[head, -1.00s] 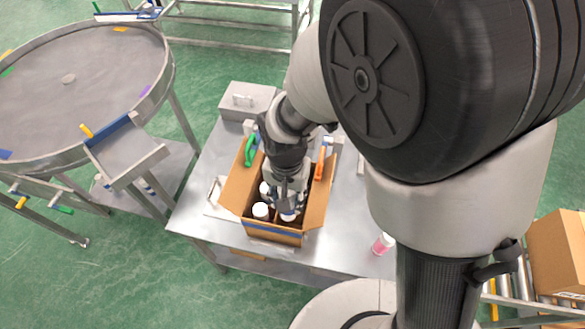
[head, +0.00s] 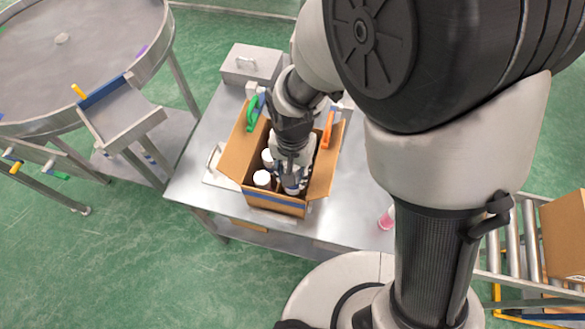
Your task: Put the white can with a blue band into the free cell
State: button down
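An open cardboard box (head: 271,200) with its flaps spread stands on the metal table. White-topped cans (head: 262,179) stand inside it, showing on the left side. My gripper (head: 292,180) points down into the front right part of the box. A white can with some blue (head: 293,190) shows right at its fingertips. The fingers are small and partly merged with the can, so I cannot tell whether they grip it. My gripper and wrist hide much of the box's inside, including any free cell.
A green clip (head: 253,113) and an orange one (head: 327,130) hold the side flaps. A pink bottle (head: 387,218) stands at the table's right front edge. A metal box (head: 250,64) stands at the back. A round table (head: 70,60) is at the left.

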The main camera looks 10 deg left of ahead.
jog(key=shift+f+b, duration=2.1)
jog(key=shift+f, duration=0.85)
jog(key=c, duration=1)
grip_release()
notch_tip(320, 180, up, 12)
jog(key=shift+r, duration=0.1)
